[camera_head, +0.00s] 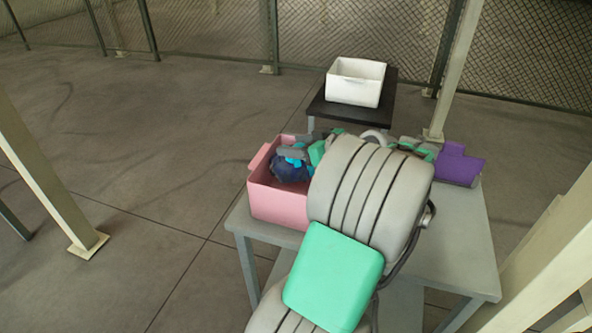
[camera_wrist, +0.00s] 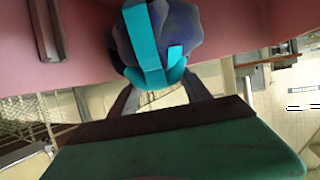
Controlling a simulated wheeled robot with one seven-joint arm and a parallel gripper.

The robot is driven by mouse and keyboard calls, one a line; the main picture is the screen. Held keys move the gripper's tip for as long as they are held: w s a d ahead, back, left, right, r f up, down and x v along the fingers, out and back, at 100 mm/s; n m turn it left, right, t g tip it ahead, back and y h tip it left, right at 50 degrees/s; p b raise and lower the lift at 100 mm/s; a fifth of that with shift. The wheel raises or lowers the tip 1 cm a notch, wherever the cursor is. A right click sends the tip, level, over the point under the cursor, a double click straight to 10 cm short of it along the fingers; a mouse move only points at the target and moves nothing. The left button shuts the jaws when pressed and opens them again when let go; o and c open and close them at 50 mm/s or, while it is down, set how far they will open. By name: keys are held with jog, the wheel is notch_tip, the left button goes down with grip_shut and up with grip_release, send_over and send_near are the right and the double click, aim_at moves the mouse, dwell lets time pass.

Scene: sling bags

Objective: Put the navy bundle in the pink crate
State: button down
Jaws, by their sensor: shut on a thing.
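The navy bundle (camera_head: 289,168) is dark blue with bright teal straps. In the head view it is at the pink crate (camera_head: 280,204), within the crate's outline and near its top. My gripper (camera_head: 298,153) is shut on the bundle. In the wrist view the navy bundle (camera_wrist: 180,33) sits at the ends of the fingers of my gripper (camera_wrist: 157,82), with the pink crate wall (camera_wrist: 260,22) behind it. I cannot tell whether the bundle touches the crate floor. My arm hides the crate's right side and much of the table.
The crate stands on a grey table (camera_head: 455,240). A purple bin (camera_head: 460,166) stands at the table's right. A white crate (camera_head: 356,82) stands on a dark stand (camera_head: 388,100) behind. Bare floor lies to the left.

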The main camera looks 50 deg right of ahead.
aim_at(295, 162)
notch_tip(295, 162, down, 5)
jog(key=shift+f+b, duration=0.2)
jog(key=shift+b, duration=0.5)
jog(key=shift+f, duration=0.2)
jog(key=shift+c, duration=2.4)
grip_release()
jog(key=shift+r, duration=0.3)
jog(key=p+v, duration=0.1)
jog(key=v, duration=0.6)
jog(key=shift+s+p, duration=0.25)
jog(key=shift+p, duration=0.1)
